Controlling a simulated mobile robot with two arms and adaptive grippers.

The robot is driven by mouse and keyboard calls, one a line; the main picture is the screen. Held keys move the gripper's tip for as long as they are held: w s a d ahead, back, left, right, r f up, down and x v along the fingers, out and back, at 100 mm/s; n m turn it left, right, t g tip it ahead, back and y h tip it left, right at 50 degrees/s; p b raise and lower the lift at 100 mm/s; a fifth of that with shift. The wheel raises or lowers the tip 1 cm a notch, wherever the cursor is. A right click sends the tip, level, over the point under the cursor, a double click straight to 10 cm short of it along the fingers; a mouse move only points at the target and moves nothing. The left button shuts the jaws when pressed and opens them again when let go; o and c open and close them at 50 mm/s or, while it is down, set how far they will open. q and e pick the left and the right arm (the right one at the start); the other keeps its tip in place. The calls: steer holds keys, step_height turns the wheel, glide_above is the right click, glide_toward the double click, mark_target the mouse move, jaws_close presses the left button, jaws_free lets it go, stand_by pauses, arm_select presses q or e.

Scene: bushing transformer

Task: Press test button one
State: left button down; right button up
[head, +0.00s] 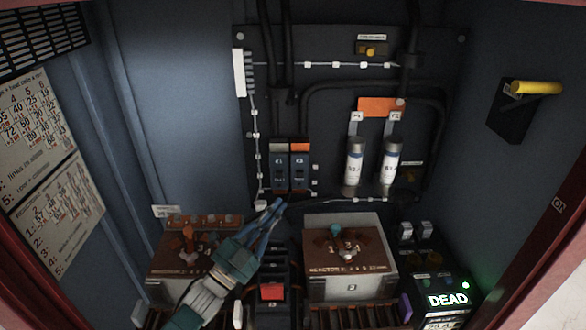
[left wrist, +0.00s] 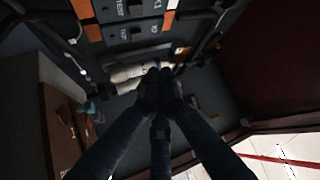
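Two dark blue modules stand side by side on the back panel in the head view: the left one (head: 279,170) with a grey top, the right one (head: 299,172) with an orange top. Their small lettering is hard to read there. In the left wrist view the modules (left wrist: 125,33) show at the top, with lettering that looks like "TEST"; I cannot tell which button is number one. My left gripper (head: 280,204) has its fingertips just below the modules, apparently apart from them. In the left wrist view its fingers (left wrist: 160,72) meet at the tips, with nothing held. My right gripper is out of view.
Two white cylinders (head: 354,165) (head: 390,165) stand right of the modules. A brown-topped box (head: 345,255) sits below them, and another (head: 180,258) lies beside my left arm. A lit "DEAD" display (head: 447,300) is at lower right. A yellow handle (head: 537,88) juts from the right wall.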

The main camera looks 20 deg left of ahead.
mark_target(279, 175)
arm_select(q)
steer(key=shift+h, duration=0.3)
steer(key=w+a+b, duration=0.1)
steer(key=w, duration=0.1)
steer(key=w+b, duration=0.2)
steer(key=w, duration=0.1)
steer(key=w+a+b, duration=0.1)
steer(key=w+b, duration=0.1)
steer(key=w, duration=0.1)
steer(key=shift+a+r, duration=0.3)
steer(key=shift+r, duration=0.1)
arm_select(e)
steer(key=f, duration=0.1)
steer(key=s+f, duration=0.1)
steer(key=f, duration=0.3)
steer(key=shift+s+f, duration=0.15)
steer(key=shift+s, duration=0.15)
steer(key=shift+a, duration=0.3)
arm_select(q)
steer(key=shift+w+b, duration=0.1)
steer(key=shift+b, duration=0.25)
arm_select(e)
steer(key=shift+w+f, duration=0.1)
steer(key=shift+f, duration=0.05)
